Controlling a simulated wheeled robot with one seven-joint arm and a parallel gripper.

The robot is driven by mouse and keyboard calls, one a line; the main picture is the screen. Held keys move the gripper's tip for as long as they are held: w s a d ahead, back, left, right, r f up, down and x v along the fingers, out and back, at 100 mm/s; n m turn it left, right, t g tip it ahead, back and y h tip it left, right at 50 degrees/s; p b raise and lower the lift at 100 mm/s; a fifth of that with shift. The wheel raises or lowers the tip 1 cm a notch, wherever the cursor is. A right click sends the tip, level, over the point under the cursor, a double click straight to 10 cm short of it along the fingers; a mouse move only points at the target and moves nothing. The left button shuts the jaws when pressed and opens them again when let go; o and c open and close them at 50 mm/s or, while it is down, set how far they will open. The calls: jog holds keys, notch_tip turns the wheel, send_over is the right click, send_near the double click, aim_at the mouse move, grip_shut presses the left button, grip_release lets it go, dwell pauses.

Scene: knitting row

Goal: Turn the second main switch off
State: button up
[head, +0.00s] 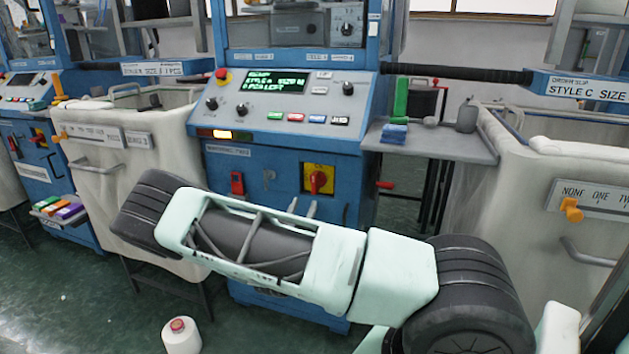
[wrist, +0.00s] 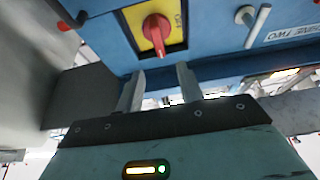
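The middle blue machine (head: 275,165) has a red rotary switch (head: 318,181) on a yellow plate, low on its front panel. In the wrist view the red switch (wrist: 157,30) sits at the top centre, its handle roughly upright in the picture. Part of a plate reading TWO (wrist: 290,30) shows to its right. My gripper (head: 303,207) is just below the switch in the head view. In the wrist view my gripper (wrist: 160,85) has its two fingers apart with nothing between them; the switch lies beyond the tips, apparently untouched.
A red-handled lever (head: 237,183) is left of the switch, and a red peg (head: 386,185) sticks out at right. A side shelf (head: 450,145) holds small items. Cloth bins (head: 150,225) flank the machine. A yarn cone (head: 181,337) stands on the green floor.

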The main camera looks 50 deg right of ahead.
aim_at(314, 182)
jog(key=x, duration=1.1)
jog(key=shift+f, duration=0.1)
jog(key=shift+a, duration=0.1)
grip_shut()
jog(key=shift+f, duration=0.1)
